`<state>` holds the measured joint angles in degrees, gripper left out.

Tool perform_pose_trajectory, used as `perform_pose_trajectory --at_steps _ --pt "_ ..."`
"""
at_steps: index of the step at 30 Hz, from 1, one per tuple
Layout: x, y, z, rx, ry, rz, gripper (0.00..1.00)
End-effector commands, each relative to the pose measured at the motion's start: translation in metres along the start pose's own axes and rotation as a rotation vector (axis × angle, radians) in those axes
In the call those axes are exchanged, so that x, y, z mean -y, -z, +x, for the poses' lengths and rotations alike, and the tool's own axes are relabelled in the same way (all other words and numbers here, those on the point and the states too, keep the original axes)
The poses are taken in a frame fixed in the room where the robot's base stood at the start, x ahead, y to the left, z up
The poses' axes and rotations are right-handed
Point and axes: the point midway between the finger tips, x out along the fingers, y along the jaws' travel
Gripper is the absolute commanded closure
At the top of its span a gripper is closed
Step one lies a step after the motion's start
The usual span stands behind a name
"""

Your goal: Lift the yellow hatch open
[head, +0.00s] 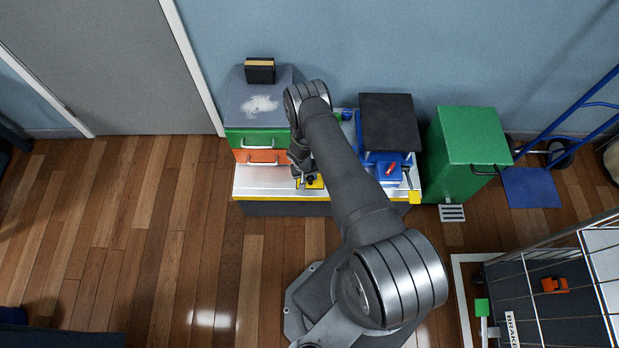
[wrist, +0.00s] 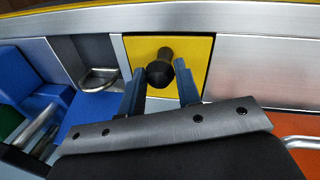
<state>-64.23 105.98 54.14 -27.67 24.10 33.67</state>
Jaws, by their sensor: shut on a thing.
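The yellow hatch (wrist: 199,52) is a square panel set flush in a silver metal surface in the wrist view, and it looks closed. A black knob (wrist: 160,70) stands up from its middle. My gripper (wrist: 160,88) has its two blue-grey fingers on either side of the knob and is shut on it. The finger contact is partly hidden by the knob's head. In the head view the hatch (head: 318,184) shows as a small yellow patch on the silver bench top, partly covered by my gripper (head: 304,179).
Green and orange drawers (head: 257,138) stand left of my gripper. A black box (head: 388,122) and a blue block with a red handle (head: 389,172) are to the right. A green bin (head: 470,140) stands farther right.

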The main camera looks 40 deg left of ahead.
Motion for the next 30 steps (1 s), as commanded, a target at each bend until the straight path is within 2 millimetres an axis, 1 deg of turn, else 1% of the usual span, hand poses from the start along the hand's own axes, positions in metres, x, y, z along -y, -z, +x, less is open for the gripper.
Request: perform_pose_trajectory --at_steps 1,15,22,30 --pt "-0.002 0.006 -0.004 -0.005 0.0 0.002 1.0" --pt "-0.015 0.041 -0.031 -0.011 0.001 0.005 1.0" --pt "-0.02 0.056 -0.037 -0.01 0.0 0.004 1.0" --pt "-0.023 0.066 -0.039 -0.009 -0.001 0.002 1.0"
